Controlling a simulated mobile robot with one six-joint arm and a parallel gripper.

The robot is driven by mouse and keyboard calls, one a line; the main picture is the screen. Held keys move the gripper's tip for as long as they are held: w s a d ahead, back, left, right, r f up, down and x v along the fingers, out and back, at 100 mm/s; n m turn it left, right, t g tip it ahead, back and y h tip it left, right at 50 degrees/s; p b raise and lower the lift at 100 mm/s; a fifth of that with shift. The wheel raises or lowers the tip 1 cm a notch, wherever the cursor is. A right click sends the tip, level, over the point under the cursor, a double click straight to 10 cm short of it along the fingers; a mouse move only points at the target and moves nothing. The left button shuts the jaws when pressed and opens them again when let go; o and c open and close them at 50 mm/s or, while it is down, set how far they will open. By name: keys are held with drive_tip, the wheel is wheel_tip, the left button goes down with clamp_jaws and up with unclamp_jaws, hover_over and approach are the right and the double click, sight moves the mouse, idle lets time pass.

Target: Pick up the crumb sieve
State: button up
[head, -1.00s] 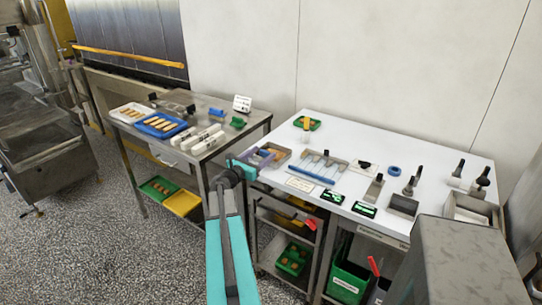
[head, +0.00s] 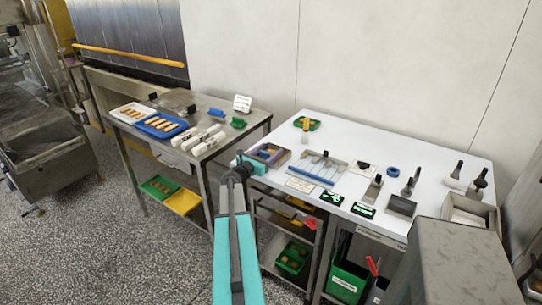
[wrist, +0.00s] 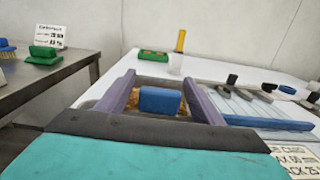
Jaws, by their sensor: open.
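The crumb sieve appears to be the shallow grey tray-like piece with golden-brown crumbs and a blue block-shaped grip (wrist: 160,101), straight ahead in the wrist view. In the head view this grey piece (head: 281,157) sits at the left end of the white table, partly hidden by my gripper. My gripper (wrist: 163,98) is open, its two purple fingers on either side of the blue grip. The grip shows between the fingers, with gaps on both sides. I cannot tell how far the fingertips are above the tray.
A steel table (head: 215,115) with white and blue trays stands left. Scrapers and boxes fill the right end.

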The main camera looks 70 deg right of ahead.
drive_tip(key=shift+s+d, duration=0.1)
drive_tip(key=shift+d, duration=0.25)
idle(0.3)
drive_tip(key=c, duration=1.2)
drive_tip(key=shift+r, duration=0.1)
